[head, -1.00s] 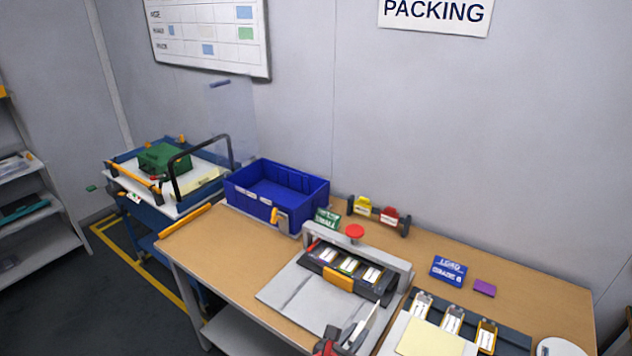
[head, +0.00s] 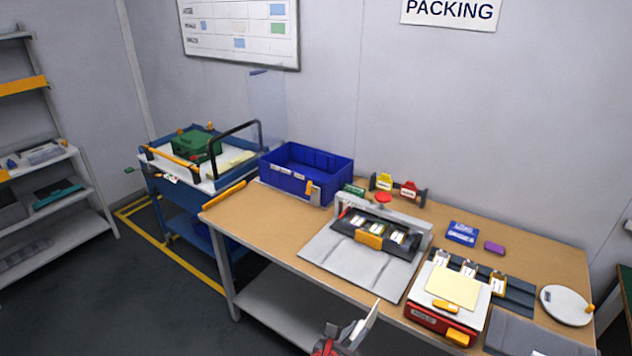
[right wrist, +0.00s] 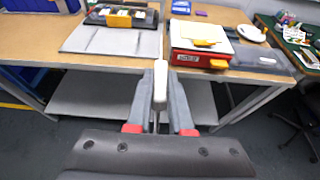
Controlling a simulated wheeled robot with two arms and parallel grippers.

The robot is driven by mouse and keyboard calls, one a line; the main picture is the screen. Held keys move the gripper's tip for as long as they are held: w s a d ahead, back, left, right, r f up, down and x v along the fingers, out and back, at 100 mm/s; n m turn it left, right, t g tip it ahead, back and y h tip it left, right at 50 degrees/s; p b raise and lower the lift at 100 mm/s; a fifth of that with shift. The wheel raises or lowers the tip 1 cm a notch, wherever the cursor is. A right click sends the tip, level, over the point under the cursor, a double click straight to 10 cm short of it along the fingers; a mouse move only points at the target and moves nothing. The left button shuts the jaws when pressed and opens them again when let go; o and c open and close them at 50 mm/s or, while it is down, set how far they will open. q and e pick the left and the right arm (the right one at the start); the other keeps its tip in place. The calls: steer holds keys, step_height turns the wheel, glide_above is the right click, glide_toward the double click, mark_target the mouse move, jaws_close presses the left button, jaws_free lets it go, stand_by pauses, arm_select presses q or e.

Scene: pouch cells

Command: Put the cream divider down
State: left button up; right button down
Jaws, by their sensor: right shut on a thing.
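A cream sheet (head: 452,287), which looks like the cream divider, lies flat on top of the white-topped red box (head: 424,317) at the table's front. A second pale yellow sheet (head: 232,164) lies on the cart. My right gripper (head: 346,336) is in front of the table's front edge, apart from the red box. It is shut on a pale, narrow thing (right wrist: 160,86) that points up and away from me in the right wrist view. I see this thing nearly edge-on and cannot tell what it is. My left gripper is out of view.
The table (head: 255,222) carries a blue bin (head: 330,187), a grey press (head: 330,252), a dark strip with several pouches (head: 518,294), and a round white dish (head: 566,306). A blue cart (head: 165,200) stands at the left.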

mark_target(367, 319)
steer(key=shift+w, duration=0.1)
steer(key=shift+w+d+f, duration=0.15)
steer(key=shift+w+d, duration=0.05)
steer(key=shift+w, duration=0.15)
steer(key=shift+w+d+f+n+t+y+b, duration=0.15)
steer(key=shift+w+d+f+n+y+b, duration=0.15)
steer(key=shift+w, duration=0.3)
steer(key=shift+w+d+f+n+t+y+b, duration=0.2)
steer(key=shift+w+d+y+b, duration=0.1)
steer(key=shift+w, duration=0.25)
steer(key=shift+n+t+y, duration=0.45)
steer(key=shift+n+y, duration=0.45)
steer(key=b+x, duration=0.1)
steer(key=x, duration=0.1)
steer(key=b+x, duration=0.1)
steer(key=x, duration=0.1)
steer(key=shift+s+d+f, duration=0.2)
steer(key=shift+d+f, duration=0.05)
steer(key=shift+d, duration=0.1)
steer(key=w+d+f+n+y+b, duration=0.1)
steer(key=d+f+n+y+b, duration=0.25)
steer(key=f, duration=0.25)
steer(key=s+d+f+y+b, duration=0.1)
steer(key=s+f, duration=0.3)
steer(key=s, duration=0.5)
steer(key=shift+s+f+t, duration=0.15)
steer(key=shift+s+t, duration=0.05)
steer(key=shift+t, duration=0.2)
steer(key=shift+d+n, duration=0.1)
steer(key=shift+n, duration=0.15)
